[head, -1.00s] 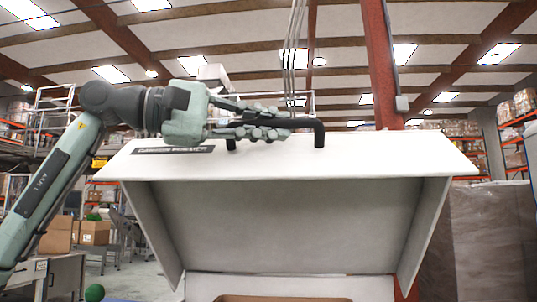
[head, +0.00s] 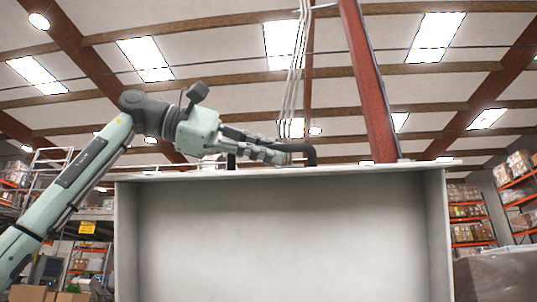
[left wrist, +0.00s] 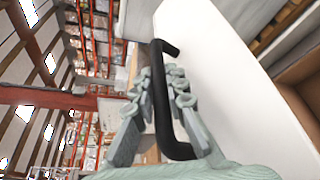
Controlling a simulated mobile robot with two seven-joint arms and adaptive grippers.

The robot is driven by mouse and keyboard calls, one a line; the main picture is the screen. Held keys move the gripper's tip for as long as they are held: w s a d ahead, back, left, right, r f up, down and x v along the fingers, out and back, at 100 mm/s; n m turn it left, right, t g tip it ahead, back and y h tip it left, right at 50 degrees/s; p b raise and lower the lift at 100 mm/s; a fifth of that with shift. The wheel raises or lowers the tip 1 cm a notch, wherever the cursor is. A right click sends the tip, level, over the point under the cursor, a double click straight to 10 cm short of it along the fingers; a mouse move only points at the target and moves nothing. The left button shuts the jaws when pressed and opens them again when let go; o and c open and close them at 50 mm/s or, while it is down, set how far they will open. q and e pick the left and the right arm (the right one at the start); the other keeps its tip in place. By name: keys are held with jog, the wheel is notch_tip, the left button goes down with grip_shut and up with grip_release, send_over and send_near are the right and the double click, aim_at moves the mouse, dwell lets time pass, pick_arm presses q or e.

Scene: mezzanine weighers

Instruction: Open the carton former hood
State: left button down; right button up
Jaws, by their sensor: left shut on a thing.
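The carton former hood (head: 280,235) is a pale box-like cover, swung up so that its grey inner side faces me in the head view. Its black bar handle (head: 310,155) stands on the top edge. My left gripper (head: 283,153) is shut on the handle, reaching in from the left. In the left wrist view the fingers (left wrist: 160,90) lie along both sides of the handle (left wrist: 160,115), beside the white outer panel (left wrist: 215,65). My right gripper is not in view.
A red steel column (head: 368,85) rises behind the hood, with thin pipes beside it. Racks of cartons (head: 470,215) stand at the right. A brown-grey block (head: 497,275) is at the lower right. Cartons (head: 30,293) sit at the lower left.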

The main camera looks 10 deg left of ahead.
pick_arm(q)
jog(key=shift+s+r, duration=0.15)
jog(key=shift+r, duration=0.05)
jog(key=c, duration=1.5)
grip_release()
jog(key=shift+s, duration=0.15)
jog(key=shift+c, duration=0.2)
jog(key=v, duration=1.2)
jog(key=shift+f, duration=0.1)
